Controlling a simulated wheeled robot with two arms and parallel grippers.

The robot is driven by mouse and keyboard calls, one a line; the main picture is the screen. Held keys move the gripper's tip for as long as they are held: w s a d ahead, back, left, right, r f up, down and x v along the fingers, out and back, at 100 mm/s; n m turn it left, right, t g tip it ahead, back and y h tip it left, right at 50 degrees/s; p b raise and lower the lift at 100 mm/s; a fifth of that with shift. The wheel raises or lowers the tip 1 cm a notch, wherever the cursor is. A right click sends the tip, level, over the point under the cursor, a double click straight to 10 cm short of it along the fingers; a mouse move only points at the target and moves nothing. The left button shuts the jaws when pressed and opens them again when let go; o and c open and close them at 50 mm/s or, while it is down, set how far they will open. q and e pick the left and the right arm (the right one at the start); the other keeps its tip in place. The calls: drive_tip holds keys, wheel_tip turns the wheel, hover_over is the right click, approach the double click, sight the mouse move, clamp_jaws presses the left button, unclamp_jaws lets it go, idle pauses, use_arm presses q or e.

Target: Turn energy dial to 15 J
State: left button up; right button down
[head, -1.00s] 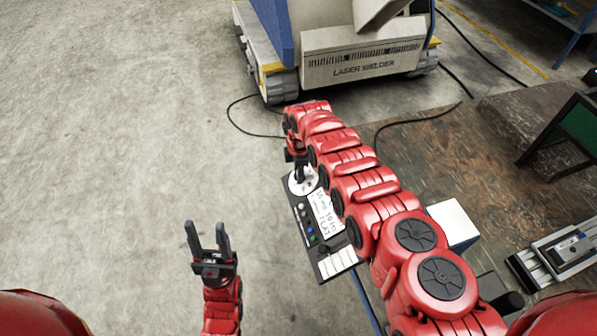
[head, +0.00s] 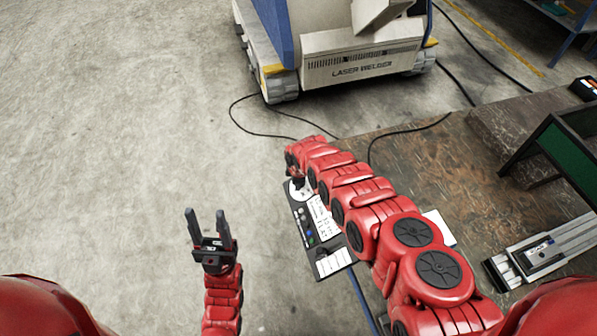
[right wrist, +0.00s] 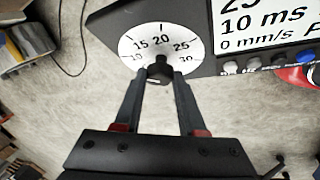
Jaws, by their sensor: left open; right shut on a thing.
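The energy dial (right wrist: 141,44) is a white disc marked 10, 15, 20, 25 and 30. It is on a dark control panel (head: 323,263), and in the head view the dial (head: 305,191) is partly covered by my right arm. My right gripper (right wrist: 161,76) is shut on the dial's black knob (right wrist: 160,66), one finger on each side. A small pale mark shows on the knob's near side; I cannot tell for sure which number it points to. My left gripper (head: 207,222) is open and empty, over the floor left of the panel.
A display (right wrist: 268,25) reading 10 ms and 0 mm/s sits beside the dial, with several buttons below it. A brown table (head: 440,170) lies right of my right arm. The laser welder (head: 360,55) stands behind. The floor on the left is clear.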

drive_tip(key=shift+s+m+t+p, duration=0.2)
drive_tip(key=shift+m+t+p, duration=0.4)
drive_tip(key=shift+m+p, duration=0.5)
drive_tip(key=shift+p, duration=0.4)
drive_tip(key=shift+f+m+t, duration=0.1)
drive_tip(key=shift+m+t, duration=0.3)
drive_tip(key=shift+s+m+t+h, duration=0.1)
drive_tip(key=shift+m+t+h, duration=0.35)
drive_tip(key=shift+m, duration=0.25)
drive_tip(key=shift+c, duration=2.4)
unclamp_jaws()
